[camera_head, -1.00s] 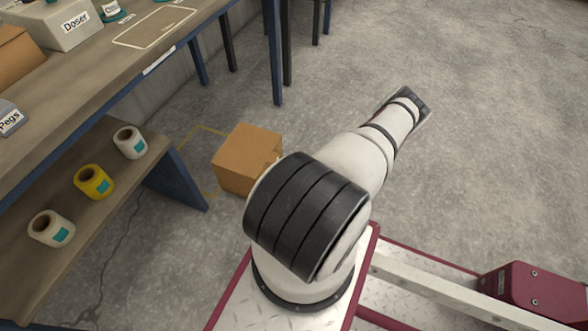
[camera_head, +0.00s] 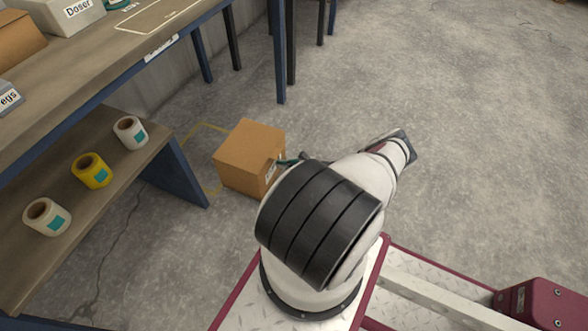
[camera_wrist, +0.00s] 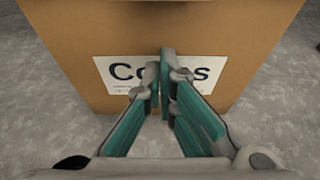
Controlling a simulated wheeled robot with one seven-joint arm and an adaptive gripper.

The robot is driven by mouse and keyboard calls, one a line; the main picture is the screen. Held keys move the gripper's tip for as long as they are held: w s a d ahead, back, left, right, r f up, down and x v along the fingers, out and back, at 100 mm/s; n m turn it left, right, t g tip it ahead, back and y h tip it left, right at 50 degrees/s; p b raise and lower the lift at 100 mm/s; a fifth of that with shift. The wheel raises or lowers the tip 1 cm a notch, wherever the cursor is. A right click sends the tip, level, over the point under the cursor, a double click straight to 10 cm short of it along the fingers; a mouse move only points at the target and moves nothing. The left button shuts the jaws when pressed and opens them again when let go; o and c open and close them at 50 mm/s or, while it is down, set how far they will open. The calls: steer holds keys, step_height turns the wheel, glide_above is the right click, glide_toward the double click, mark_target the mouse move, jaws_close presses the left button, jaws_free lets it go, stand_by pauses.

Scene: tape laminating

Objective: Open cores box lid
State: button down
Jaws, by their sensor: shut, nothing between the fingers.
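The cores box (camera_head: 247,152) is a brown cardboard box on the floor in the head view, beside the table leg. Its top looks closed. In the wrist view the box front (camera_wrist: 75,35) fills the upper part, with a white label reading "Cores" (camera_wrist: 215,68) partly hidden behind the fingers. My gripper (camera_wrist: 165,60) has teal fingers brought together with nothing between them, pointing at the label. I cannot tell whether the tips touch the box. In the head view a teal finger (camera_head: 290,161) shows at the box's right side, and my arm hides most of the gripper.
A workbench with a lower shelf (camera_head: 110,185) stands on the left. The shelf holds a yellow roll (camera_head: 92,170) and two white rolls (camera_head: 130,132). A blue table leg (camera_head: 185,175) is close to the box. The floor to the right is open.

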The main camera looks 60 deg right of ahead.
steer(key=shift+s+r, duration=0.2)
steer(key=shift+r, duration=1.85)
steer(key=shift+d, duration=0.1)
